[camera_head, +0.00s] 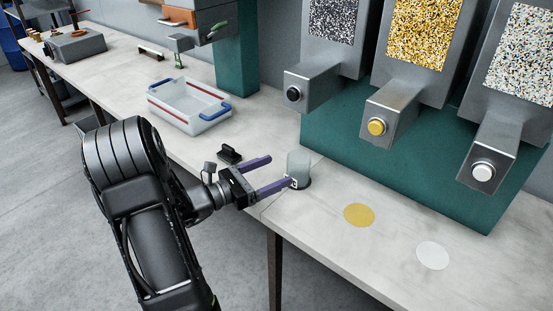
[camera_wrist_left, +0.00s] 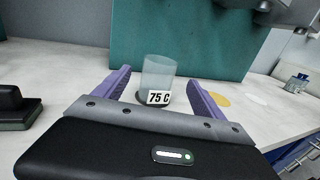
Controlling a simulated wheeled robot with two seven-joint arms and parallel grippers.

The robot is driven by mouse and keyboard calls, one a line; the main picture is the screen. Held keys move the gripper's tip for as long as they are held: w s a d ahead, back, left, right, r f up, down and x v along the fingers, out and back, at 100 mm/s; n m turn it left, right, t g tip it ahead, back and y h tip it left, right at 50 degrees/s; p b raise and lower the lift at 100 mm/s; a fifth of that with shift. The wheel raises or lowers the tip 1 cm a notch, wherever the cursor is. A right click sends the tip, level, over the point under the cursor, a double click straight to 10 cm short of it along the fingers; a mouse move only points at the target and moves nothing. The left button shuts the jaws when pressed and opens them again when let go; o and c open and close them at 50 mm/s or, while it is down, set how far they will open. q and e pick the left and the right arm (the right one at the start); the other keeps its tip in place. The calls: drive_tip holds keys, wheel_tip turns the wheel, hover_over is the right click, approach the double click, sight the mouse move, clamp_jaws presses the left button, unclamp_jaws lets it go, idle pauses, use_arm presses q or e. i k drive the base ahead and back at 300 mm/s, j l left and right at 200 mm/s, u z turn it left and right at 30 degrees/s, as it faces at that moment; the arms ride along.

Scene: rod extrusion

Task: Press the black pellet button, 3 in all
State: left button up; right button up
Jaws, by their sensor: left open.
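The black pellet button (camera_head: 294,94) is on the front of the leftmost grey dispenser, under a window of black and white pellets (camera_head: 333,20). A clear cup (camera_head: 299,163) stands upright on the table below that dispenser. In the left wrist view the cup (camera_wrist_left: 158,75) carries a label reading "75 C". My left gripper (camera_head: 280,172) is open, its purple fingers pointing at the cup. In the wrist view the fingers lie on either side of the cup, which stands at or just beyond their tips; whether they touch it I cannot tell. My right gripper is not in view.
The yellow button (camera_head: 376,127) and white button (camera_head: 483,172) are on the other dispensers. A yellow disc (camera_head: 358,215) and a white disc (camera_head: 432,256) lie on the table. A white tray (camera_head: 187,112) with blue handles and a black stamp-like object (camera_head: 229,154) are to the left.

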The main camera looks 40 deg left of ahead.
sight(293, 95)
drive_tip(key=u, duration=1.35)
